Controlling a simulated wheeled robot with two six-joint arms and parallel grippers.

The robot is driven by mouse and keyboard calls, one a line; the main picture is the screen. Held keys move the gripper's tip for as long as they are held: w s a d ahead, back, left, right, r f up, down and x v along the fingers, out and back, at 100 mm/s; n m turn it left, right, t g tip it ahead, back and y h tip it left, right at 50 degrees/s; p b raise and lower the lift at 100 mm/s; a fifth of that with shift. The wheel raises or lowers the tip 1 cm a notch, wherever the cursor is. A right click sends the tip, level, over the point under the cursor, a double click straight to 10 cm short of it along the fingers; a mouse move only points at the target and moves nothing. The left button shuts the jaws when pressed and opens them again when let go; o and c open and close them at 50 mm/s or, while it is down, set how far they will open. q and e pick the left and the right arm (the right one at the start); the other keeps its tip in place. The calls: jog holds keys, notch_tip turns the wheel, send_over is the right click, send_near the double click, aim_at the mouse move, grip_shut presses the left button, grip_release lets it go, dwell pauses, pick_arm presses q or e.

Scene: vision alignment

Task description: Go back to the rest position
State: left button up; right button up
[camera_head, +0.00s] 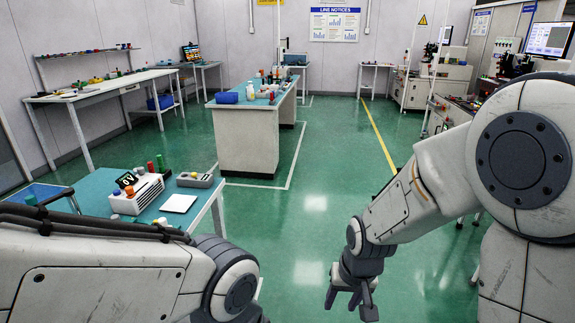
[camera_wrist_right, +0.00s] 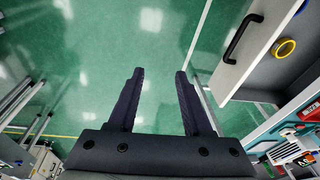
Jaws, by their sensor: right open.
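My right gripper (camera_head: 350,298) hangs low over the green floor in the head view, pointing down, open and empty. In the right wrist view its two dark fingers (camera_wrist_right: 157,92) stand apart with only floor between them. My left arm crosses the lower left of the head view, and its gripper is out of the frame.
A teal-topped table (camera_head: 128,201) at left holds a white device (camera_head: 137,193) and a white square plate (camera_head: 179,203). A workbench (camera_head: 250,140) stands mid-room. Central floor is clear.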

jog(key=s+d+r, duration=0.2)
jog(key=s+d, duration=0.3)
jog(key=d, duration=0.3)
jog(key=s+a+r+n+g+p, duration=0.1)
jog(key=s+a+r+n+p, duration=0.1)
jog(key=s+a+r+n, duration=0.2)
jog(key=s+a+r+n+g+p, duration=0.1)
jog(key=s+a+r+n, duration=0.3)
jog(key=s+a, duration=0.5)
notch_tip(320, 180, up, 2)
jog(key=shift+a+r+p, duration=0.1)
jog(key=shift+a+p, duration=0.7)
jog(key=shift+p, duration=0.05)
